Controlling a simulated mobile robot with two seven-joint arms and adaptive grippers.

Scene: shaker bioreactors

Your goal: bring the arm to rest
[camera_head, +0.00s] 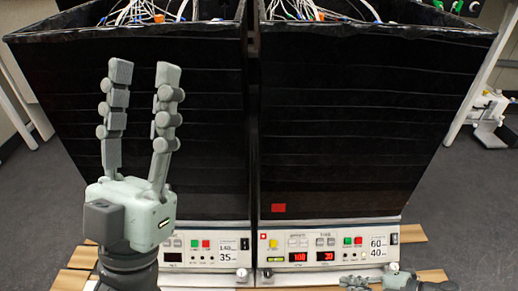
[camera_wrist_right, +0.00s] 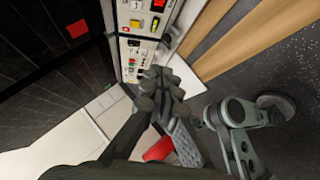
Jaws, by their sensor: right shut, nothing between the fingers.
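My left gripper (camera_head: 143,72) stands upright in front of the left bioreactor in the head view. Its two fingers point up and are spread apart, with nothing between them. My right gripper (camera_head: 350,282) shows only in part at the bottom right of the head view, low in front of the right bioreactor's panel. In the right wrist view its dark fingers (camera_wrist_right: 160,95) are together and hold nothing. Most of the right arm is out of the head view.
Two black shaker bioreactors, left (camera_head: 215,130) and right (camera_head: 360,130), stand side by side with wires on top. The right control panel (camera_head: 330,250) has buttons and red displays. Wooden boards (camera_head: 80,257) lie below. Grey floor (camera_head: 480,205) is open at right.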

